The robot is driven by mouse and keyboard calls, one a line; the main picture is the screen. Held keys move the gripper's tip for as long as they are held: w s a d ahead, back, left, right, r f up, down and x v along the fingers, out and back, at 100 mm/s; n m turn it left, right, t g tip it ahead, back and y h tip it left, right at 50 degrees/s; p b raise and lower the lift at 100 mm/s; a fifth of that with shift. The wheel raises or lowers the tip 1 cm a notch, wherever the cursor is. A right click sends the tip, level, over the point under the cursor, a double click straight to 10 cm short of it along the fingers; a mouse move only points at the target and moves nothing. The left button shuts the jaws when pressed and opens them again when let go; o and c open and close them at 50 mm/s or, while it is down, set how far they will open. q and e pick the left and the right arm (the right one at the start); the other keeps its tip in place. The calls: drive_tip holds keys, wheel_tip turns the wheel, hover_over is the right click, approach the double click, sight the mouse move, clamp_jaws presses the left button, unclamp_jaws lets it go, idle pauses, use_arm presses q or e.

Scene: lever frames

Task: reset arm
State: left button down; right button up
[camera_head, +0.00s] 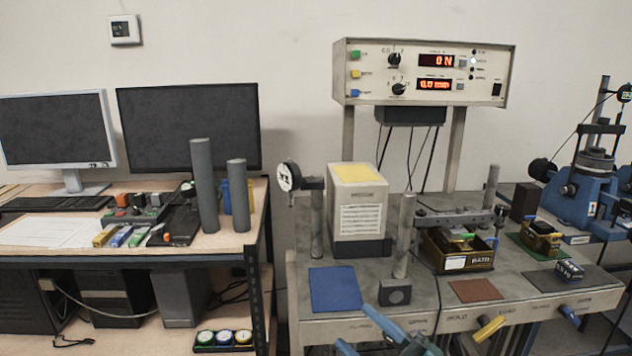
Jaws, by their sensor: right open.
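My right gripper (388,345) is at the bottom edge, low in front of the test bench, and only its blue-tipped fingers show. The fingers are apart, one on each side of a blue lever handle (382,323) on the bench's front panel. I cannot tell whether they touch it. My left gripper is out of the picture.
The bench top carries a grey box with a yellow top (358,212), a blue mat (335,289), a small dark block (395,292), upright posts and a brass-coloured bin (458,250). A lit control panel (425,72) stands behind. A desk with monitors (190,127) is at left.

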drive_tip(key=s+d+f+m+g+h, duration=0.1)
drive_tip(key=s+d+f+m+h, duration=0.2)
drive_tip(key=s+f+m+h, duration=0.3)
drive_tip(key=s+d+f+m+g+h+p, duration=0.1)
drive_tip(key=s+d+f+m+h, duration=0.3)
drive_tip(key=f, duration=1.3)
drive_tip(key=s+m+g+h, duration=0.1)
drive_tip(key=s+m+h, duration=0.2)
drive_tip(key=s+m, duration=0.3)
drive_tip(key=shift+s+f+m+g, duration=0.2)
drive_tip(key=shift+f+m+g, duration=0.1)
drive_tip(key=shift+m, duration=1)
